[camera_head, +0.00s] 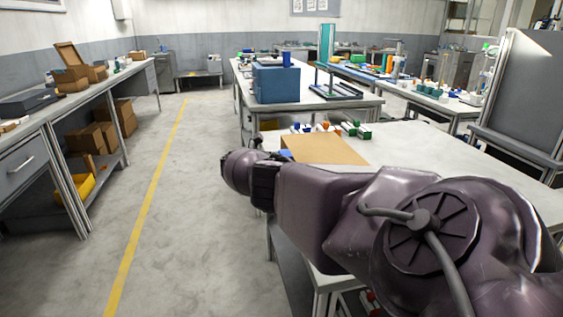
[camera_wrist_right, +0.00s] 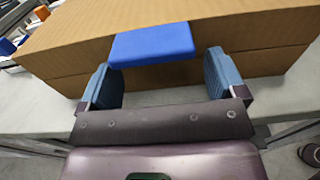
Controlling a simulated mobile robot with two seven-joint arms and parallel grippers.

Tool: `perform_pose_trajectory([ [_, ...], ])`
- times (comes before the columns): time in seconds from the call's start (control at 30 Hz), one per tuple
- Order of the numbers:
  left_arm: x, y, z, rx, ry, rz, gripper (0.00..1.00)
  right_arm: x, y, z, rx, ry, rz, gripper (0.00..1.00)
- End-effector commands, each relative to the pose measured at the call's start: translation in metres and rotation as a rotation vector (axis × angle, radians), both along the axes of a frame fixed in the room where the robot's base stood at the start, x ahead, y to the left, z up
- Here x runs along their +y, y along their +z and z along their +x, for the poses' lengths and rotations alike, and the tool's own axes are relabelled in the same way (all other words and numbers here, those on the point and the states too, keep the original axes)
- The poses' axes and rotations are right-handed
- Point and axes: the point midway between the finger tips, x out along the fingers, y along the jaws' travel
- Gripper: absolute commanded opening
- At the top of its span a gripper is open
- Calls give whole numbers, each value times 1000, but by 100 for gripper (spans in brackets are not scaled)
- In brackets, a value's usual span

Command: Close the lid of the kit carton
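The brown kit carton (camera_head: 325,148) is on the near table, partly hidden by my right arm in the head view. In the right wrist view the carton (camera_wrist_right: 250,28) fills the upper part, with its broad top face lying flat and a dark horizontal seam along its front. A blue tab (camera_wrist_right: 152,44) sticks out at the front edge. My right gripper (camera_wrist_right: 160,62) is open, with its two fingers on either side of the blue tab and a visible gap on the right. Whether the lid is fully down is unclear. My left gripper is not in view.
The near table (camera_head: 480,185) has small coloured parts (camera_head: 340,129) behind the carton. A blue box (camera_head: 276,84) stands on the table beyond. A bench (camera_head: 45,118) with cartons runs along the left. The floor (camera_head: 190,200) between is clear.

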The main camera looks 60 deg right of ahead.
Motion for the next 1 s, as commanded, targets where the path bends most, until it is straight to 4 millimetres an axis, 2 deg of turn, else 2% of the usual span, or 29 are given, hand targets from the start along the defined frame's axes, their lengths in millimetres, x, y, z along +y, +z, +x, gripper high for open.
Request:
perform_pose_trajectory([
  [0.37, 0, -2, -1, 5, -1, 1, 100, 5, 5, 8, -8, 6, -2, 89],
  [0.57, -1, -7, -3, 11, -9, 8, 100, 24, 3, 30, -4, 6, -1, 89],
  [0.8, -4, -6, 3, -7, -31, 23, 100, 52, 4, 62, -2, 4, -1, 89],
  [1.0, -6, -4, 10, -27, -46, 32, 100, 66, 7, 79, -4, 3, -2, 89],
])
